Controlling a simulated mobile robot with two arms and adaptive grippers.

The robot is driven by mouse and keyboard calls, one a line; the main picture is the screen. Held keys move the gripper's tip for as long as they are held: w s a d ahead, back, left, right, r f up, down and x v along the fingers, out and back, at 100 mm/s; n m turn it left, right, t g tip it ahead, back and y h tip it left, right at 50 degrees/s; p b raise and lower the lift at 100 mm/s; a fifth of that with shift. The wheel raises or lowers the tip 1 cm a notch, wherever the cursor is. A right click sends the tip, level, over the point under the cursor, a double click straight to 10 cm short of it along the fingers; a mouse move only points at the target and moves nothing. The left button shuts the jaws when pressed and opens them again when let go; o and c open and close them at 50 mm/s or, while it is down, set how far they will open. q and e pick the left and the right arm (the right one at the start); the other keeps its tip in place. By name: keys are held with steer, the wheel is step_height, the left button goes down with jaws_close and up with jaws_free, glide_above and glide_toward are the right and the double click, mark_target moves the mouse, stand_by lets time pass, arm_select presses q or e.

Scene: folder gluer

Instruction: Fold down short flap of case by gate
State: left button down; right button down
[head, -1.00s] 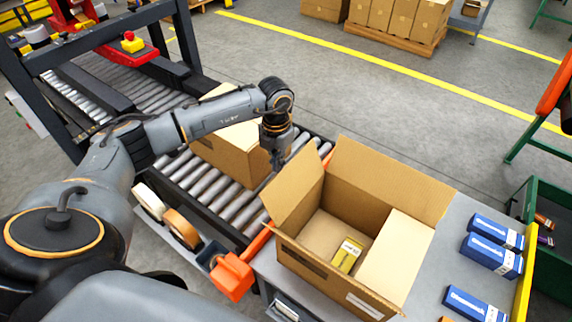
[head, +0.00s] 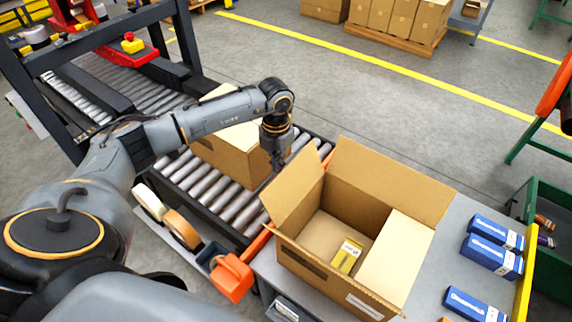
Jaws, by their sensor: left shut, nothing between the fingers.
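An open cardboard case (head: 330,275) stands on the grey table at the end of the roller conveyor. Its short flap (head: 292,197) on the conveyor side stands up, leaning outward. The long back flap (head: 390,180) is also up. A yellow box (head: 346,257) lies inside on the case floor. My left gripper (head: 278,166) is shut and empty, pointing down above the rollers, left of and apart from the short flap. It is close to a second case (head: 235,150) on the conveyor. My right gripper is not in view.
The roller conveyor (head: 215,195) runs to a dark gate frame (head: 110,45) at the upper left. Several blue boxes (head: 492,255) lie on the table (head: 445,235) to the right. An orange tape dispenser (head: 232,278) and tape rolls (head: 182,228) sit at the conveyor's near side.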

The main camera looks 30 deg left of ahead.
arm_select(q)
steer(key=d, duration=0.7)
steer(key=shift+s+d+p, duration=0.1)
steer(key=shift+s+p, duration=0.2)
steer(key=shift+d, duration=0.15)
